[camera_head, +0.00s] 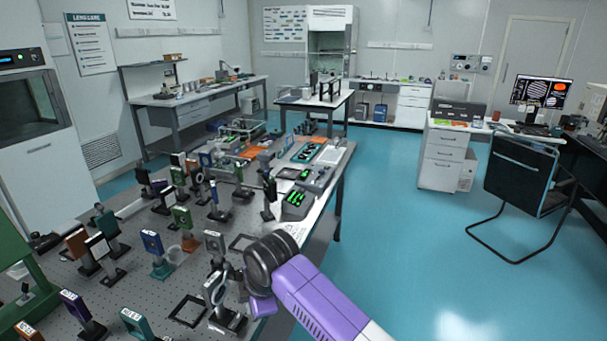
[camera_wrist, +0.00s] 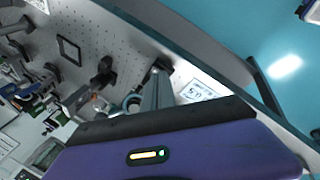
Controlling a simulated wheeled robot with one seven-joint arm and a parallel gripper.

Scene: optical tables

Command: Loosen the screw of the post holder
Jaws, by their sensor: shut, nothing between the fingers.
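My gripper shows in the wrist view (camera_wrist: 157,76) as narrow grey fingers, closed together, with nothing seen between them. A dark post holder (camera_wrist: 104,74) stands on the perforated table to the left of the fingertips, apart from them. In the head view my purple hand (camera_head: 262,306) is low over the near right edge of the table, beside a mount with a round ring (camera_head: 219,290) on a black base (camera_head: 228,321). My fingers are mostly hidden there. I cannot make out the screw or which post holder carries it.
The perforated optical table (camera_head: 140,296) is crowded with several posts and mounts. A flat black square frame (camera_head: 187,310) lies left of the ring mount. A black device with green displays (camera_head: 297,203) stands farther back. Open blue floor (camera_head: 400,250) lies right of the table, with a chair (camera_head: 520,175) beyond.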

